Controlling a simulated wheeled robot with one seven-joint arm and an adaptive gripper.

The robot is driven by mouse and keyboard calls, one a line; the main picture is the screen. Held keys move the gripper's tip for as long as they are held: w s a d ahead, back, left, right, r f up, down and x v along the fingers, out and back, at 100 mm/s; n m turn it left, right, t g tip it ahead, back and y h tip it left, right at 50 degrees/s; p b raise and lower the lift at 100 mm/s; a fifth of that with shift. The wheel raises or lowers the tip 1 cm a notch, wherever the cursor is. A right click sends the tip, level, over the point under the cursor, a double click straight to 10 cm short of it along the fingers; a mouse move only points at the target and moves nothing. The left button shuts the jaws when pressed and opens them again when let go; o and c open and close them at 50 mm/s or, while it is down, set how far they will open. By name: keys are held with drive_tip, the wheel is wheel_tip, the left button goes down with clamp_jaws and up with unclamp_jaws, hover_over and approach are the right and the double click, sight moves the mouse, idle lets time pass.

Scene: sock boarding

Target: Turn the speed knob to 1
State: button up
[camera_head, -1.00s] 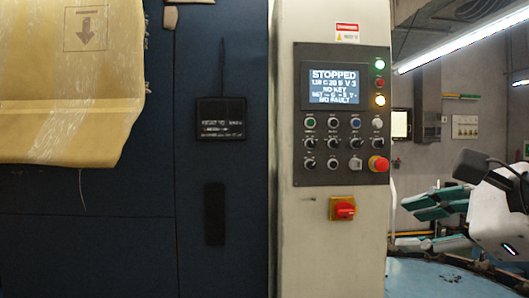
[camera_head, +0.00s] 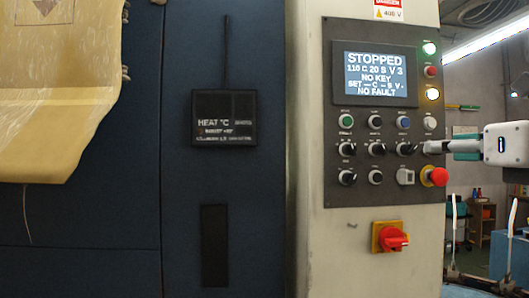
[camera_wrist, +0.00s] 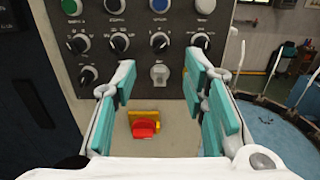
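A dark control panel (camera_head: 385,200) carries rows of small black knobs with white pointers. Their labels are too small to read, so I cannot tell which is the speed knob. The second-row knobs include a left one (camera_head: 347,148), a middle one (camera_head: 376,148) and one further right (camera_head: 405,148); a fourth knob (camera_wrist: 200,42) shows in the wrist view. My gripper (camera_wrist: 160,102) is open and empty, its teal pads apart in front of the lower panel. In the head view my gripper (camera_head: 438,147) comes in from the right and covers the fourth knob.
The screen (camera_head: 375,75) reads STOPPED, with V 3 and NO FAULT. A red emergency button (camera_head: 437,177), a white key switch (camera_head: 404,176) and a red-yellow rotary switch (camera_head: 391,238) are close by. A green button (camera_head: 345,121) heads the top row.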

sight(414, 148)
drive_tip(key=w, duration=0.9)
drive_tip(key=shift+b, duration=0.35)
clamp_jaws()
